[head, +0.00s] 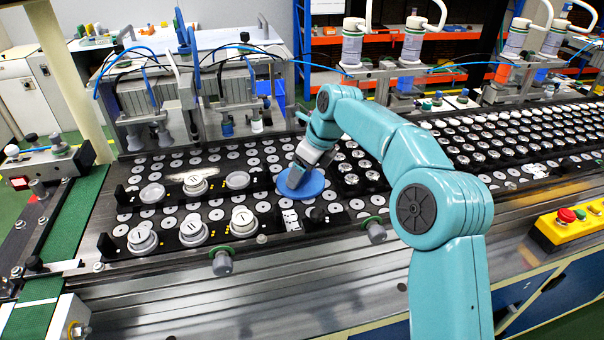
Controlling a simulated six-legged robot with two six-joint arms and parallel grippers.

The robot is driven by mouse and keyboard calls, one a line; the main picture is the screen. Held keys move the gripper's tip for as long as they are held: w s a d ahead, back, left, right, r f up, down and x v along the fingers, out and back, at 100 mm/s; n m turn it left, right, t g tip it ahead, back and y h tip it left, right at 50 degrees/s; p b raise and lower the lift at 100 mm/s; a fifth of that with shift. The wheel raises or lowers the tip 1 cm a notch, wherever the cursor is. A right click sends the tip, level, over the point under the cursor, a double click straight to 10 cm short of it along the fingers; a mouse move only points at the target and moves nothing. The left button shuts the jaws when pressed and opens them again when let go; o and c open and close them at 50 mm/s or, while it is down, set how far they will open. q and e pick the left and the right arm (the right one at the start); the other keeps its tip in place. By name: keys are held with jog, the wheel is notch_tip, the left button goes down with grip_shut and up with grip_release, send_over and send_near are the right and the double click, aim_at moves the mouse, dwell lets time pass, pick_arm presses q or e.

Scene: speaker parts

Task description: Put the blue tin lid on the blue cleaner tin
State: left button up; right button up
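A flat round blue disc (314,189), which looks like the blue tin lid, shows over the black perforated conveyor in the middle of the head view. I cannot tell whether a tin is under it. My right gripper (297,179) points down onto the disc and covers part of its upper left side. Its fingers are too small and overlapped to tell whether they are open or shut, or grip the disc. I cannot make out the blue cleaner tin separately. My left gripper is not in view.
Black trays with round grey and white parts, including one (243,221), stand left of the disc. Black round parts (348,182) stand close on its right. A metal fixture (235,90) with hoses rises behind. A grey knob (221,262) sits at the conveyor's front edge.

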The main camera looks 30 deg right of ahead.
notch_tip(320, 180, up, 20)
jog(key=p, duration=1)
jog(key=shift+p, duration=0.4)
